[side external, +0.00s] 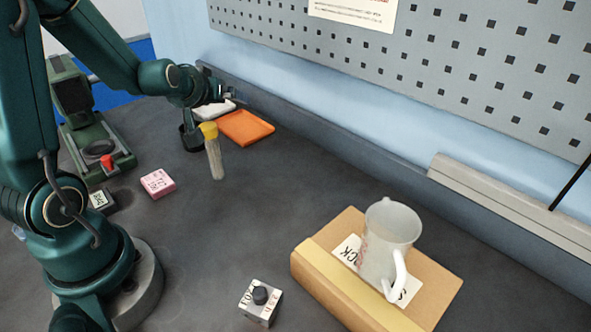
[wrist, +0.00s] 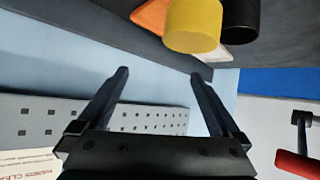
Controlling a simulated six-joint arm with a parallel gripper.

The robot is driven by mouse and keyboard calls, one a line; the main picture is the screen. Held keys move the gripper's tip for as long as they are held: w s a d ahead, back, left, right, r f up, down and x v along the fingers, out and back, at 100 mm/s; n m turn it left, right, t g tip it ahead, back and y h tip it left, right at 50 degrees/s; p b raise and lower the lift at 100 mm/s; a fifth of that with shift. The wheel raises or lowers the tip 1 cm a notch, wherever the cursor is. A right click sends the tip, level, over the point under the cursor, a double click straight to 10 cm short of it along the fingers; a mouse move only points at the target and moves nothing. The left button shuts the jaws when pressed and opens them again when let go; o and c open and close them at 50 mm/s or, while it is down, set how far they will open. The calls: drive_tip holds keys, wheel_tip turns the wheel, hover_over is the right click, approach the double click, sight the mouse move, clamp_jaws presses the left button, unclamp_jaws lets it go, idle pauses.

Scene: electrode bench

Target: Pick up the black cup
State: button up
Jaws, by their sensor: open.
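The black cup (side external: 190,138) stands on the dark bench at the back left, partly hidden by my arm and the yellow-capped container. In the wrist view the black cup (wrist: 240,18) shows at the top right, cut off by the frame edge. My gripper (side external: 228,93) is above and slightly right of the cup, pointing roughly sideways toward the wall. In the wrist view my gripper (wrist: 160,73) is open, with nothing between its fingers. The cup is outside the fingers.
A clear container with a yellow cap (side external: 213,150) stands close beside the cup. An orange tray (side external: 246,127) and a white item (side external: 214,108) lie behind. A pink box (side external: 157,183) is nearer. A translucent jug (side external: 388,245) stands on a cardboard box (side external: 430,285). Mid-bench is clear.

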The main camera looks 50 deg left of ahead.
drive_tip(key=shift+s+a+f+n+g+y, duration=0.3)
drive_tip(key=shift+s+a+f+n+y, duration=0.35)
drive_tip(key=shift+a+f, duration=0.9)
drive_tip(key=shift+s+a+f+n+g+y, duration=0.45)
drive_tip(key=shift+a+f+y, duration=0.55)
drive_tip(key=shift+a, duration=1)
drive_tip(key=shift+s+a+f+n+g+y, duration=0.15)
drive_tip(key=shift+s+a+f+n+y, duration=0.4)
drive_tip(key=shift+a+f, duration=1)
drive_tip(key=shift+s+a+f, duration=0.15)
drive_tip(key=shift+a+f, duration=0.05)
drive_tip(key=shift+f, duration=0.65)
drive_tip(key=shift+x, duration=0.9)
drive_tip(key=shift+w+a+f, duration=0.25)
drive_tip(key=shift+w+a, duration=0.1)
drive_tip(key=shift+a, duration=0.15)
drive_tip(key=c, duration=1.2)
drive_tip(key=shift+c, duration=0.2)
drive_tip(key=shift+r, duration=0.15)
